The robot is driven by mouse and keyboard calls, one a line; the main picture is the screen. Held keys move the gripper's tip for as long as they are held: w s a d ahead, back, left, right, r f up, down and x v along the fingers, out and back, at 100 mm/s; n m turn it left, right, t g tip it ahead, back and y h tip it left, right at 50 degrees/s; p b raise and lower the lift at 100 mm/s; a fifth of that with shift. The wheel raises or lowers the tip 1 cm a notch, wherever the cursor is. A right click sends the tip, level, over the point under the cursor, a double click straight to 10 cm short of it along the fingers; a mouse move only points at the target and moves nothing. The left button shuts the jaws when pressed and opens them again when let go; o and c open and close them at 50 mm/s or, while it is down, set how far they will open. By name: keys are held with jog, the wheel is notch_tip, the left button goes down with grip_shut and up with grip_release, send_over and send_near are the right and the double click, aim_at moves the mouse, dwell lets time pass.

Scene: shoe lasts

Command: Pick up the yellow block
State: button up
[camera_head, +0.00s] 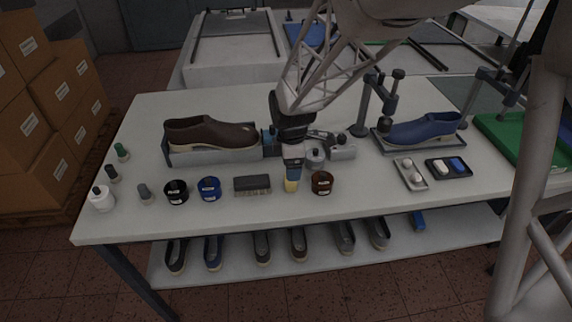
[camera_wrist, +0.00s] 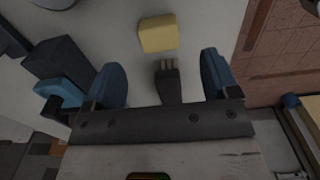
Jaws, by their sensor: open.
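The yellow block (camera_head: 291,186) stands on the white table near its front edge, between the brush and a brown jar. In the wrist view, the yellow block (camera_wrist: 158,34) lies ahead of the fingertips, clear of both. My gripper (camera_head: 292,171) is directly above and just behind the block in the head view, pointing down. Its two blue fingers are spread apart in the wrist view, so my gripper (camera_wrist: 162,62) is open. A dark piece with pale tips (camera_wrist: 168,80) shows between the fingers; I cannot tell what it is.
Near the block are a dark brush (camera_head: 252,185), a brown jar (camera_head: 322,183) and a blue-labelled jar (camera_head: 209,189). A grey fixture with a brown shoe (camera_head: 210,133) stands behind. A blue shoe (camera_head: 423,130) and small trays (camera_head: 449,168) are to the right.

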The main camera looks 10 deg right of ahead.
jog(key=shift+f, duration=1)
jog(key=shift+f, duration=0.1)
jog(key=shift+a+f, duration=0.1)
jog(key=shift+f, duration=2.4)
jog(key=shift+c, duration=0.2)
jog(key=c, duration=1)
jog(key=shift+c, duration=0.2)
jog(key=shift+r, duration=0.2)
